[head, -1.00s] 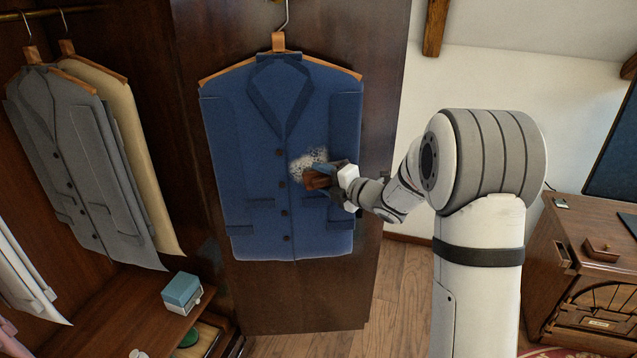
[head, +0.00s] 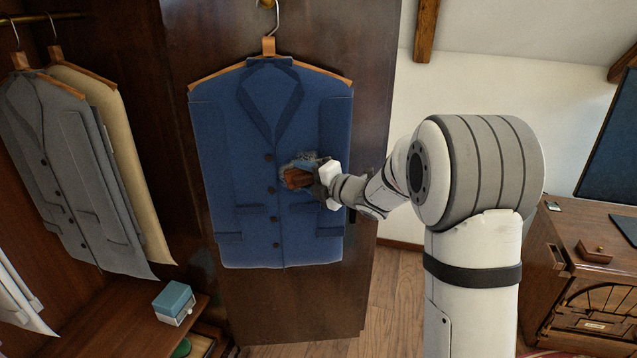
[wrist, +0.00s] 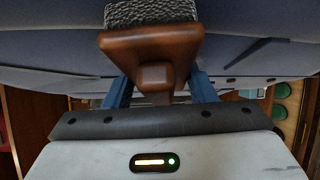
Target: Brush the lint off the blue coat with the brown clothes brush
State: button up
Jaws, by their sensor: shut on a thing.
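The blue coat (head: 235,180) hangs on a wooden hanger against a dark door panel in the head view. My gripper (head: 312,177) is at the coat's chest, right of the buttons, shut on the brown clothes brush (head: 297,179). In the wrist view the brush's brown wooden back (wrist: 150,45) and grey bristles (wrist: 150,12) show between the blue fingers of my gripper (wrist: 160,90). The bristle side faces the coat; exact contact is hard to tell. A small pale patch of lint (head: 298,160) shows just above the brush, and the brush hides part of that area.
A grey coat (head: 65,165) and a cream garment (head: 118,160) hang in the armoire at left. A blue-and-white box (head: 174,302) sits on the low shelf. A wooden desk (head: 580,285) stands at right. Floor shows between door and desk.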

aim_at(296, 181)
jog(key=shift+a, duration=0.35)
jog(key=shift+a+f+b, duration=0.1)
jog(key=shift+a+b, duration=0.9)
jog(key=shift+a, duration=0.3)
jog(key=shift+s+a, duration=0.1)
jog(key=shift+a, duration=0.4)
jog(key=shift+a+b, duration=1.15)
jog(key=shift+a, duration=0.55)
jog(key=shift+r+p, duration=0.65)
jog(key=shift+r, duration=0.6)
jog(key=shift+d, duration=0.6)
jog(key=shift+w+d, duration=0.15)
jog(key=shift+d, duration=2.25)
jog(key=shift+w+d, duration=0.1)
jog(key=shift+d, duration=2.25)
